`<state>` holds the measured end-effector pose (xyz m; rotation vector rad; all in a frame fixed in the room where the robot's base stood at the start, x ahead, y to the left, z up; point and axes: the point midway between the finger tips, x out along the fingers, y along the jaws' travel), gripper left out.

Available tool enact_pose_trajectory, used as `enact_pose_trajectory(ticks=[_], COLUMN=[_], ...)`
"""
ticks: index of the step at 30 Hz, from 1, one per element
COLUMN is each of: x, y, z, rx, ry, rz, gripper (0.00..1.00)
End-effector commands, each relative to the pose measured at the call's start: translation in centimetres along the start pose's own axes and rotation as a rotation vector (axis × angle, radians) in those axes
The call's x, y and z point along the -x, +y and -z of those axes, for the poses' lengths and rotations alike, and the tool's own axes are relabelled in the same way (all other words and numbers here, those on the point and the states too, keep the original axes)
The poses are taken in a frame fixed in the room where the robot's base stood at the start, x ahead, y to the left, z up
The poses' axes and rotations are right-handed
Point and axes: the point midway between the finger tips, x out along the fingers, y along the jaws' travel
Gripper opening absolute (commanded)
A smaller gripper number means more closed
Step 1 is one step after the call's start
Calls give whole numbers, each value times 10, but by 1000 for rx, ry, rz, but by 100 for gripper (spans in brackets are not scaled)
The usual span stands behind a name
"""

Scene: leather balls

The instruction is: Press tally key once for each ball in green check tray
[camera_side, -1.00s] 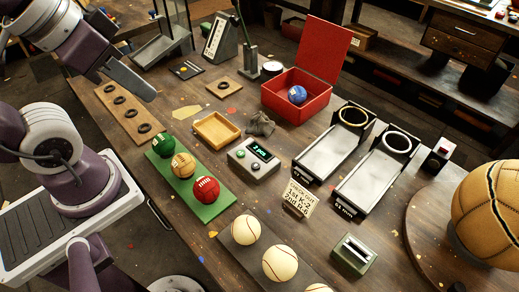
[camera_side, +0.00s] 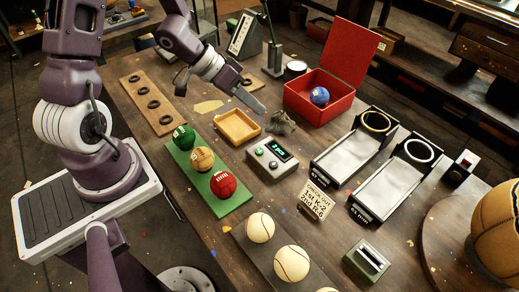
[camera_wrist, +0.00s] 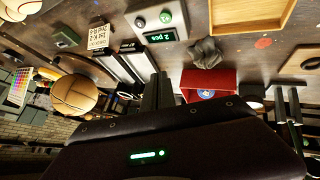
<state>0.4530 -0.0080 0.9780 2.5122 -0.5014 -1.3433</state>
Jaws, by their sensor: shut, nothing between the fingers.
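The green tray (camera_side: 236,204) holds three balls in a row: a green ball (camera_side: 184,138), a tan ball (camera_side: 202,159) and a red ball (camera_side: 223,185). The grey tally box (camera_side: 265,172) stands to the right of it, with two round keys and a lit display (camera_side: 280,149). My gripper (camera_side: 259,108) is shut and empty, above the table beyond the tally box, touching no key. Its fingers also show in the wrist view (camera_wrist: 158,92).
A wooden tray (camera_side: 237,139) and a dark crumpled object (camera_side: 281,122) stand near the tally box. An open red box (camera_side: 318,112) holds a blue ball (camera_side: 319,96). A sign card (camera_side: 314,201) and two ramps with rings stand to the right. Baseballs lie in front.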

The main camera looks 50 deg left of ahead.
Motion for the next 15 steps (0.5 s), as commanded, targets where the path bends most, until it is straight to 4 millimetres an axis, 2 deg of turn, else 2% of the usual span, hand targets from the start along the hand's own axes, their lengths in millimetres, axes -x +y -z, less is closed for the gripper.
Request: enact_pose_trajectory(ticks=[4,15], x=[-8,-9], y=[13,14], z=[-14,-16], rx=[58,62], ry=[-14,-16], rz=[-130,-145], gripper=[0,0])
